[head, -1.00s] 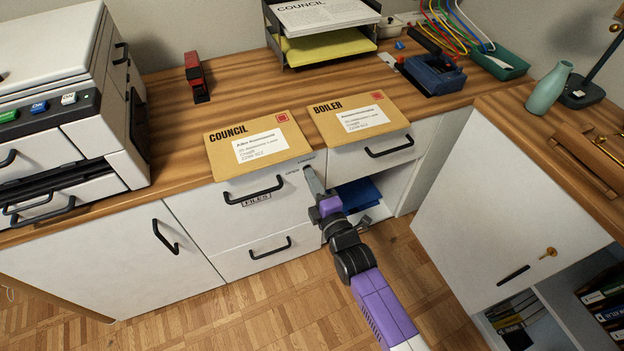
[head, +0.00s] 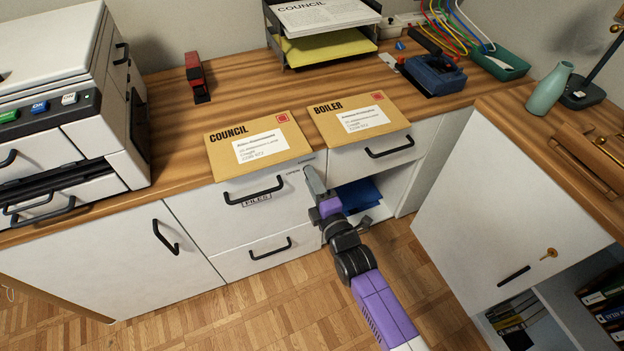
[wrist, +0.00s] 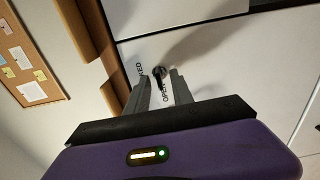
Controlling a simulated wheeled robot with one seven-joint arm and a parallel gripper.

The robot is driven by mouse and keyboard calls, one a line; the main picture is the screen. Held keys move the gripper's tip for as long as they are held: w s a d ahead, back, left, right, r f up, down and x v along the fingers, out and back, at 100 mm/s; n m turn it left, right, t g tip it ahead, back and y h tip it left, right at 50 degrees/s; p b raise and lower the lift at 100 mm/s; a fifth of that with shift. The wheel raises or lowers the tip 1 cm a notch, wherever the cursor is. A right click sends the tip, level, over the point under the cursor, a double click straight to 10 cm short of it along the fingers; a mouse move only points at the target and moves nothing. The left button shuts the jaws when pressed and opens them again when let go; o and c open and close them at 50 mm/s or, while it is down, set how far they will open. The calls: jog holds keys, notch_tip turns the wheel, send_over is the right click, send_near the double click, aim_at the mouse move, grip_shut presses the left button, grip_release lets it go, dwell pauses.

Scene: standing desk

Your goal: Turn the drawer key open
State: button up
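The files drawer (head: 215,199) is shut, with a black handle and a FILES label. Its lock sits at the drawer's upper right corner; in the head view my gripper (head: 309,172) hides the key there. In the wrist view the small dark key (wrist: 159,73) shows at the lock, beside the printed word OPEN and a partly hidden word ending in KED. My gripper (wrist: 160,88) also shows there, its two fingers apart on either side of the key, with white drawer front visible between them. Contact with the key cannot be made out.
Council (head: 258,160) and Boiler (head: 375,128) envelopes lie on the desk just above the drawers. An open shelf with a blue item (head: 360,195) is right of my gripper. A brass key (head: 549,253) sits in the right cabinet (head: 480,220).

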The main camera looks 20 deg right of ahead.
jog(key=s, duration=0.7)
jog(key=shift+s+p, duration=0.35)
jog(key=shift+p, duration=0.05)
